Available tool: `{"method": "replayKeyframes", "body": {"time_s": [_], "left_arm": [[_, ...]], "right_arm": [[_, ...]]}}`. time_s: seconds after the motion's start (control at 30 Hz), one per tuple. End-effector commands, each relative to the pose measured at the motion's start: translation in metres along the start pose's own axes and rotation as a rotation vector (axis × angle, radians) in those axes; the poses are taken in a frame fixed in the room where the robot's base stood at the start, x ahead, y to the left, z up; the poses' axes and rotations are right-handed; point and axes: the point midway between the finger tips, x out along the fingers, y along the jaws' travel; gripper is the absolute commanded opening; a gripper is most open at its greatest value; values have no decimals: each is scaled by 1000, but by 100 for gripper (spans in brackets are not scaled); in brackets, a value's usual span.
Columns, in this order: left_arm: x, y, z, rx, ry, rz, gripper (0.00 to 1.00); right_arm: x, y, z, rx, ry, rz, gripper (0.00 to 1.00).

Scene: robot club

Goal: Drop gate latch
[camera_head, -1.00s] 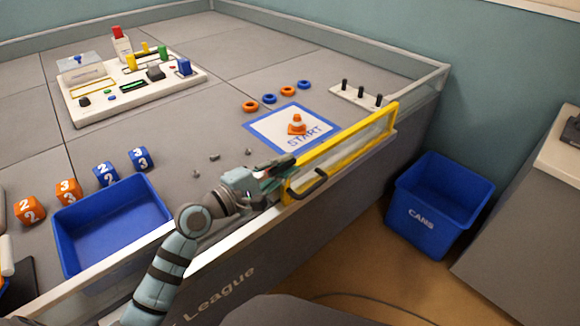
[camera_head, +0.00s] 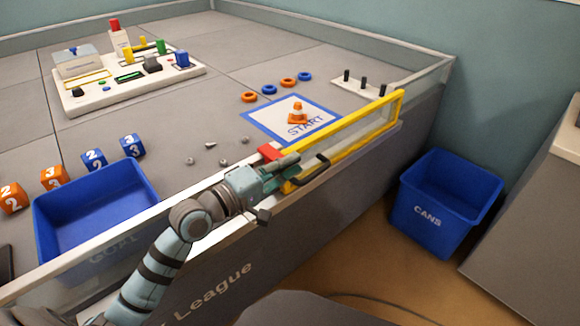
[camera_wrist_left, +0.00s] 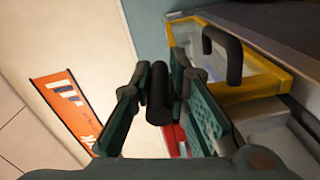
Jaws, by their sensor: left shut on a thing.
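The yellow-framed clear gate (camera_head: 345,137) stands in the table's front wall, upright and in line with it, with a black handle (camera_head: 308,172) on its outer side. The handle also shows in the left wrist view (camera_wrist_left: 233,55). The gate latch is at the gate's left end; its red part (camera_head: 269,152) shows just behind my left gripper (camera_head: 272,178). In the left wrist view, my left gripper (camera_wrist_left: 160,75) is shut on the latch's black bar (camera_wrist_left: 158,95), with red (camera_wrist_left: 174,140) below. The fingers partly hide the latch. My right gripper is not in view.
Inside the wall lie a START mat (camera_head: 290,122) with an orange cone (camera_head: 297,113), and small loose hardware (camera_head: 211,145). A blue bin (camera_head: 95,205) stands to the left, numbered cubes (camera_head: 93,160) behind it. A blue CANS bin (camera_head: 445,205) stands on the floor right.

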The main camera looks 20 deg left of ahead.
Motion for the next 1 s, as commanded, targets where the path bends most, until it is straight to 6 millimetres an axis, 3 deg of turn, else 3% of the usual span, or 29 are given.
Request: {"method": "replayKeyframes", "body": {"time_s": [0.33, 0.37, 0.4, 0.73, 0.87, 1.0], "left_arm": [[0, 1, -1, 11, 3, 2, 0], [0, 1, -1, 11, 3, 2, 17], [0, 1, -1, 10, 3, 1, 23], [-2, 0, 0, 6, -1, -2, 23], [-21, -2, 0, 11, -2, -6, 23], [-54, -2, 1, 14, -6, -8, 23]], "right_arm": [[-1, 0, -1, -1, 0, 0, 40], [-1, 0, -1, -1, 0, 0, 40], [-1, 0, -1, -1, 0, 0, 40], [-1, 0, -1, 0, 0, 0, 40], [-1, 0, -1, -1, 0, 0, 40], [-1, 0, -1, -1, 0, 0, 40]]}}
